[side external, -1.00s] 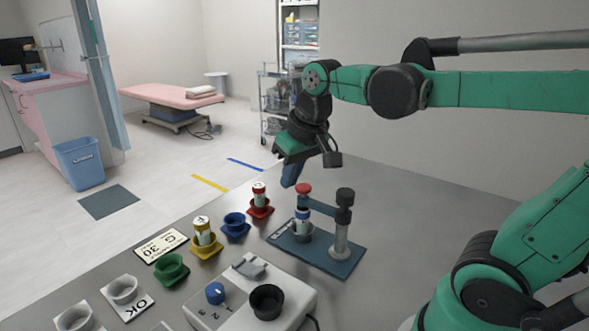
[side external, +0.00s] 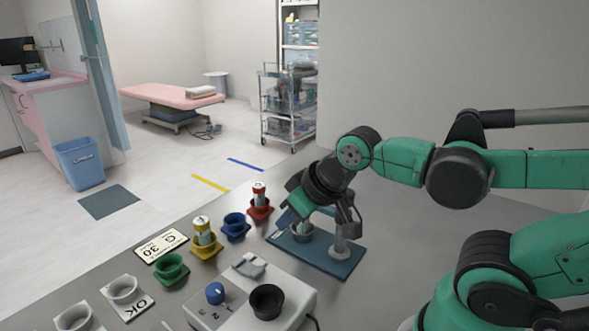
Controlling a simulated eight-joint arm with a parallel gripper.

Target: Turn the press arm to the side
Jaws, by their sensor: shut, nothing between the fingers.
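The press stands on a blue base plate (side external: 325,264) on the table. Its metal post (side external: 340,250) shows low down. The post's top, the press arm and its red knob are hidden behind my gripper and wrist. A grey cup (side external: 302,232) sits on the plate; whatever is in it is hidden. My gripper (side external: 287,217) is shut and empty, low over the left side of the press, with its wrist in front of the press arm. I cannot tell whether it touches the arm.
Left of the press are a red holder (side external: 260,213) and a yellow holder (side external: 206,251) with vials, plus empty blue (side external: 235,232) and green (side external: 171,275) holders. A white device (side external: 248,295) with a blue knob and black cup is in front. The table right of the press is clear.

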